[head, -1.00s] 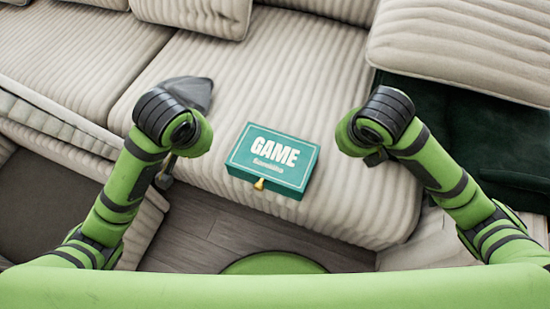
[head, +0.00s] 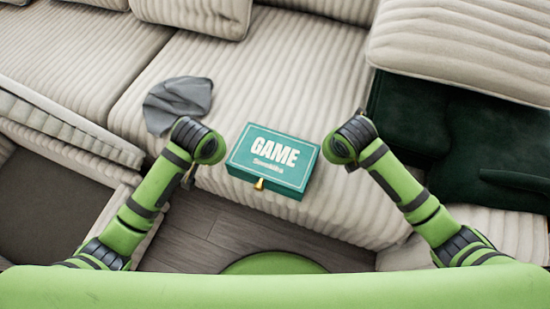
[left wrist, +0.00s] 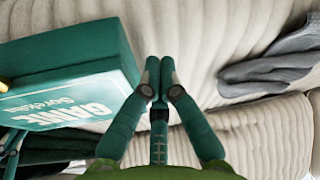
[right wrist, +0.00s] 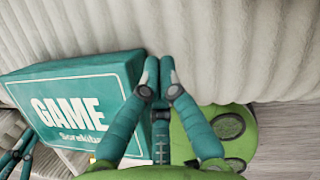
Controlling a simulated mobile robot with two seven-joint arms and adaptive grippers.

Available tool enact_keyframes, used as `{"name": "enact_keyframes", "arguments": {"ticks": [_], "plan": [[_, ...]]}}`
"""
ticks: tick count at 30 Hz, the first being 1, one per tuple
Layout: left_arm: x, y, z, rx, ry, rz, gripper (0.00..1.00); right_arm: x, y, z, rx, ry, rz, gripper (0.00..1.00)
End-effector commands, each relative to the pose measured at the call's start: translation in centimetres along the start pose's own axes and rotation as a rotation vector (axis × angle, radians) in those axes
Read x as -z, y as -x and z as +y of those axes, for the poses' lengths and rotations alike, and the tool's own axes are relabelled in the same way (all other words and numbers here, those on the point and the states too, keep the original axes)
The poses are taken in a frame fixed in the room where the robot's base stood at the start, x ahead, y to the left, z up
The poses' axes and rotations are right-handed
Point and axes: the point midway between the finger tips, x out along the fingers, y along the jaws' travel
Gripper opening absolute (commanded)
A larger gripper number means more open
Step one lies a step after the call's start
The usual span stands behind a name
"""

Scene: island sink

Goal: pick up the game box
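The teal game box (head: 273,160), with white "GAME" lettering and a gold tab on its front, lies flat on the sofa seat between my two arms. It also shows on the left of the left wrist view (left wrist: 70,75) and the right wrist view (right wrist: 75,100). My left gripper (left wrist: 159,66) has its fingertips together with nothing between them, beside the box. My right gripper (right wrist: 158,66) is also closed and empty, close to the box's edge; I cannot tell whether it touches. In the head view the wrists mostly hide both grippers.
The beige ribbed sofa (head: 300,60) surrounds the box. A grey cloth (head: 178,100) lies left of it. A dark green cushion or fabric (head: 465,140) is at the right, below a raised beige cushion (head: 465,45). Wooden floor (head: 215,225) shows in front. The seat behind the box is clear.

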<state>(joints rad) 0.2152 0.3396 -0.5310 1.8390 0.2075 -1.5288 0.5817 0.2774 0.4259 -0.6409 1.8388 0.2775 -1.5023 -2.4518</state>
Motion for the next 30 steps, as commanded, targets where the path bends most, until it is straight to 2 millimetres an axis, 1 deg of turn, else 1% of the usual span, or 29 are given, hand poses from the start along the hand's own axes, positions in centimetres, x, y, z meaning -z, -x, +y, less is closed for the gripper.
{"name": "enact_keyframes", "arguments": {"ticks": [1, 4, 9, 17, 30], "plan": [[0.0, -0.5, 0.1, 0.000, 0.000, -0.001, 0.00, 0.1, -0.6, 0.1, -0.002, 0.000, 0.003, 0.00], [0.1, -0.3, 1.1, -0.002, -0.002, 0.003, 0.00, 0.0, -0.3, 1.1, -0.004, 0.001, 0.000, 0.00], [0.1, -0.3, 1.5, 0.000, 0.000, 0.002, 0.00, 0.1, -0.3, 1.5, -0.001, 0.001, 0.001, 0.00], [0.1, -0.2, 1.5, 0.000, 0.000, 0.001, 0.00, 0.0, -0.3, 1.5, -0.001, 0.001, 0.000, 0.00], [-0.1, -0.2, 3.4, -0.011, -0.002, 0.000, 0.00, 0.1, -0.2, 3.5, -0.014, 0.004, 0.001, 0.00]]}}
